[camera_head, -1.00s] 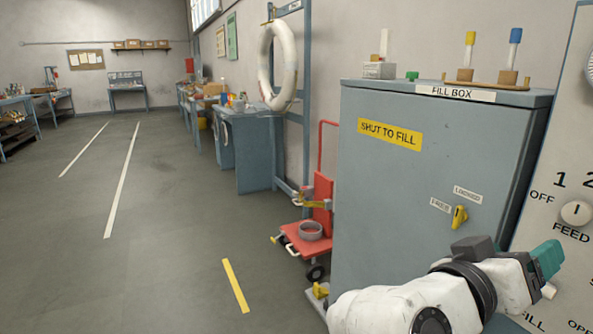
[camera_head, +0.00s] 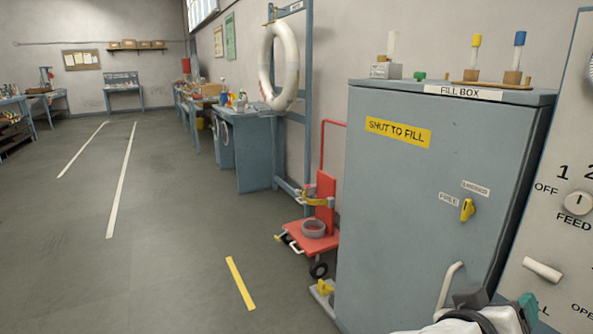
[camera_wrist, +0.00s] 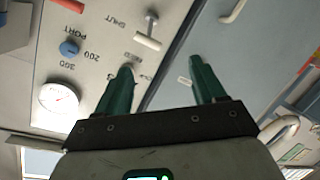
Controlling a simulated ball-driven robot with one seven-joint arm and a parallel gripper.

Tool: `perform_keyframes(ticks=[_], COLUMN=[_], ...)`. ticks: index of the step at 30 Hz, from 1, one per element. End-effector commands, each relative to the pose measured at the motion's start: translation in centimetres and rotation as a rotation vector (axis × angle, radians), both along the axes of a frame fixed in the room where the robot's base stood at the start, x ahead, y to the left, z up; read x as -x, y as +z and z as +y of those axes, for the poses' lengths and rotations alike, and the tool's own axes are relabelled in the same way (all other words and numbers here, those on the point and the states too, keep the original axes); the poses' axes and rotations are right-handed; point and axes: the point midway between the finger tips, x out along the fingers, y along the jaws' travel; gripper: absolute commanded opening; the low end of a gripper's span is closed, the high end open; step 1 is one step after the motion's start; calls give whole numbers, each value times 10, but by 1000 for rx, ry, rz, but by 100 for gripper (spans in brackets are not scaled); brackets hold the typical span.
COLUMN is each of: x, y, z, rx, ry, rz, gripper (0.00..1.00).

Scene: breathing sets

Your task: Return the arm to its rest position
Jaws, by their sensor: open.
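My gripper (camera_wrist: 162,66) is open in the wrist view, with its two green fingers apart and nothing between them. In the head view only a little of my arm and green gripper (camera_head: 527,309) shows at the bottom right edge, in front of the lower part of the fill box (camera_head: 405,200). The rest of the arm is below the picture. In the wrist view the fingers point toward the white control panel (camera_wrist: 100,50) and the grey box door, apart from both as far as I can tell.
The box door looks shut, with a white handle (camera_head: 447,290) and a yellow latch (camera_head: 467,209). The panel at right (camera_head: 560,240) has a T-handle (camera_head: 542,269) close above my gripper. A red cart (camera_head: 312,240) stands left of the box. The floor at left is clear.

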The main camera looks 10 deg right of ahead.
Motion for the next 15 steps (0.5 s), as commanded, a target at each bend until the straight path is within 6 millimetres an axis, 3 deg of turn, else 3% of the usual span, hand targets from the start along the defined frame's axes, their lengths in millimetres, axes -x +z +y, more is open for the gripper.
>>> perform_keyframes(ticks=[5, 8, 12, 15], x=[14, 32, 77, 113], y=[-69, -122, -206, -252], z=[-9, -10, -3, 9], rx=[-135, -250, -463, -606], ry=[68, 118, 199, 247], rz=[128, 228, 395, 497], gripper=[69, 69, 69, 69])
